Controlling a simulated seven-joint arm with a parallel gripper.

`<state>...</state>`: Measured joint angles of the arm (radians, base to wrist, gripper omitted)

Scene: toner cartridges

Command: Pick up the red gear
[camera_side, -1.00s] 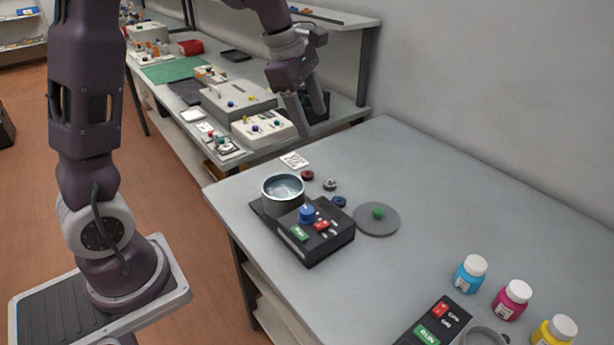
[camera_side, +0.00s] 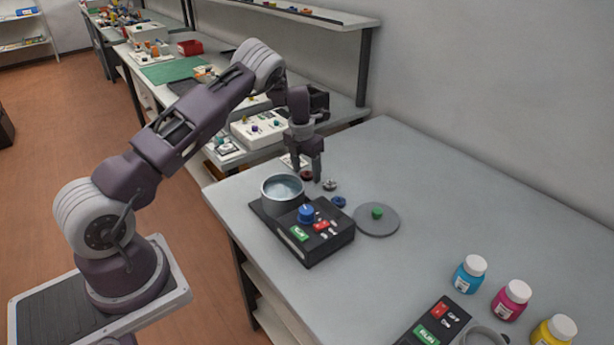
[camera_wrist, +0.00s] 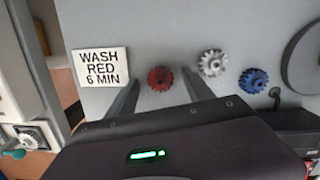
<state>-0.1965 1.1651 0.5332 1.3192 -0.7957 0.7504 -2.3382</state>
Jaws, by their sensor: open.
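The red gear (camera_wrist: 160,78) lies flat on the grey table, and in the wrist view it shows between and just beyond my two fingers. In the side view the red gear (camera_side: 306,176) is partly hidden by my gripper (camera_side: 307,172), which points down over it. My gripper (camera_wrist: 161,92) is open and empty, with one finger on each side of the gear in the wrist view. Whether the fingertips touch the table cannot be told.
A silver gear (camera_wrist: 212,64) and a blue gear (camera_wrist: 253,81) lie close to the right. A card (camera_wrist: 101,67) reading "WASH RED 6 MIN" lies to the left. A black machine with a metal cup (camera_side: 283,190) and a round grey disc (camera_side: 377,221) stand nearby. Coloured bottles (camera_side: 512,300) stand farther right.

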